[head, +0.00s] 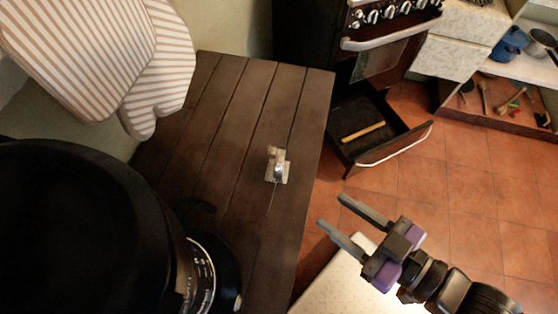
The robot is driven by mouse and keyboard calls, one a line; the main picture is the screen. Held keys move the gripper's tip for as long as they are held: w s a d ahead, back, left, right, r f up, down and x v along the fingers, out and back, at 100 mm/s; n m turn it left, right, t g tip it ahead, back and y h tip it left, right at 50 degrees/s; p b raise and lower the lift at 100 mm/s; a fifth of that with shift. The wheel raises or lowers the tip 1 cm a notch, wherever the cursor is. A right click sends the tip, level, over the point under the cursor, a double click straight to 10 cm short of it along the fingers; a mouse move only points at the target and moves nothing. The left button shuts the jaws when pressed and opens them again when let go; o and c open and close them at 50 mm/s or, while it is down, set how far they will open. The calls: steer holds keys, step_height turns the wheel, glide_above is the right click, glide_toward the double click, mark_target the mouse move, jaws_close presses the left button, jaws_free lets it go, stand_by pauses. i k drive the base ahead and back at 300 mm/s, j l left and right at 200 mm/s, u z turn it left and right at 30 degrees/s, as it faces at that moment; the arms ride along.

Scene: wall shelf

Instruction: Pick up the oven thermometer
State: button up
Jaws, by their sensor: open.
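A small metallic thing (278,166), which looks like the oven thermometer, sits on the dark wooden plank surface (230,110) near its right edge. It is silvery with a pale square base, and a thin dark line runs down from it along the planks. My gripper (330,217) is at the lower right, beyond the right edge of the wooden surface. Its two grey fingers are apart, point up and left, and have nothing between them. The gripper is apart from the metallic thing.
A large black round object (80,230) fills the lower left. A striped oven mitt (165,70) hangs at the upper left. A black stove (350,60) has its lower drawer (365,155) pulled open. A pale surface (345,290) lies below my gripper. Tiled floor (450,180) is clear at the right.

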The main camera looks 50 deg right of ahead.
mark_target(277, 162)
steer(key=k+j+z, duration=0.1)
steer(key=k, duration=0.35)
steer(key=k+j+z, duration=0.1)
steer(key=k+j, duration=0.15)
steer(key=k, duration=0.2)
